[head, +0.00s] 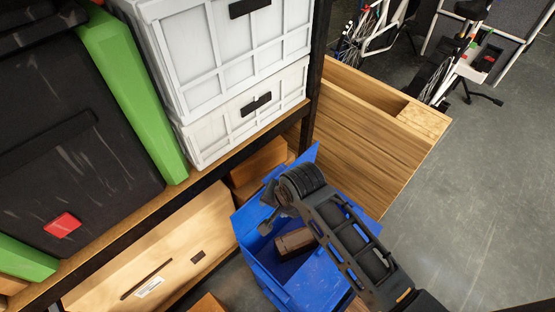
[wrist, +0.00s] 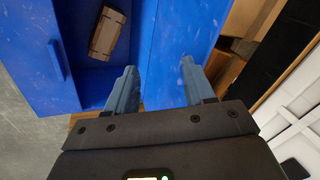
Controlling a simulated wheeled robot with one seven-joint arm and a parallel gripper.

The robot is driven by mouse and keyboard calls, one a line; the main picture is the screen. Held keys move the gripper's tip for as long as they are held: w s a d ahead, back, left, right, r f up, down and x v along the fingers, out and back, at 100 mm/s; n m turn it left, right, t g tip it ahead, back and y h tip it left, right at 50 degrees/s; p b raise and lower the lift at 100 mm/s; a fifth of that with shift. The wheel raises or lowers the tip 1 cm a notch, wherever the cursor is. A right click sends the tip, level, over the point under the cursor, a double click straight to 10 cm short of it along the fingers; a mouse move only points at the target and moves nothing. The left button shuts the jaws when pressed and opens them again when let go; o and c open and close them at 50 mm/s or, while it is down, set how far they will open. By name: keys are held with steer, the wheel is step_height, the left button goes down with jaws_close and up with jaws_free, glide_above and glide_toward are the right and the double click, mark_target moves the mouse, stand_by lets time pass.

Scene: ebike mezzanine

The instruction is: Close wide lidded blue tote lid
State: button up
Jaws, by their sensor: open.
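The blue tote (head: 262,278) stands low beside the shelving in the head view, its top open. A brown box (head: 295,242) lies inside; it also shows in the wrist view (wrist: 108,33). A blue lid panel (head: 308,154) stands raised at the tote's far side, partly hidden by my arm. In the wrist view the raised lid panel (wrist: 176,40) lies beyond and between my fingers, beside the tote's opening. My gripper (wrist: 158,68) is open and holds nothing. I cannot tell whether a finger touches the lid.
Shelving with white crates (head: 245,110) and a black case with green edges (head: 75,140) is at the left. A wooden box (head: 150,255) sits on the lower level. A wooden cabinet (head: 365,135) stands behind the tote. Grey floor (head: 470,210) is clear at the right.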

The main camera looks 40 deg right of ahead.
mark_target(277, 172)
steer(key=w+d+r+m+g, duration=0.1)
steer(key=w+d+r, duration=0.1)
steer(key=w+d+r+m+g, duration=0.1)
steer(key=w+d+r, duration=0.1)
steer(key=w+d, duration=0.1)
steer(key=w+d+r+m+g, duration=0.1)
steer(key=w+d+r, duration=0.1)
steer(key=d, duration=0.1)
steer(key=shift+w+d+r+m, duration=0.2)
steer(key=shift+w+r+m, duration=0.1)
steer(key=shift+m, duration=0.1)
steer(key=shift+w+d+r+g, duration=0.15)
steer(key=shift+d+r+g, duration=0.05)
steer(key=shift+d+g, duration=0.2)
step_height(277, 172, down, 8)
steer(key=shift+w+r, duration=0.15)
steer(key=shift+r, duration=0.05)
jaws_close()
